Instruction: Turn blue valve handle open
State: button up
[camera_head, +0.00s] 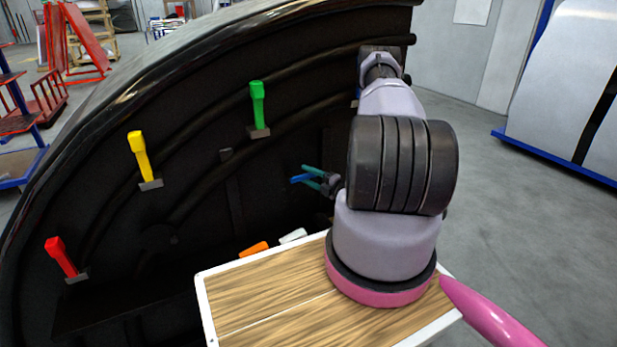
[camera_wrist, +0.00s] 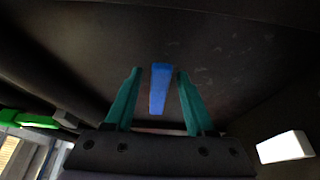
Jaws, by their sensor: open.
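The blue valve handle (camera_head: 301,178) shows near my gripper inside the black nosecone (camera_head: 200,200). In the wrist view the blue handle (camera_wrist: 159,88) lies between the two teal fingers with a gap on each side. My gripper (camera_head: 314,178) is open, its fingers around the handle without visible contact; it also shows in the wrist view (camera_wrist: 155,80). The handle's mount is hidden. I cannot tell the depth of the handle between the fingers.
Red (camera_head: 62,258), yellow (camera_head: 140,155) and green (camera_head: 258,102) handles stand along the nosecone's inner wall. Orange (camera_head: 254,249) and white (camera_head: 293,236) handles show low, behind the wooden tabletop (camera_head: 265,300). The floor at the right (camera_head: 530,230) is clear.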

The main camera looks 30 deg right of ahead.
jog(key=shift+w, duration=0.1)
jog(key=shift+a, duration=0.1)
grip_shut()
dwell(1.3)
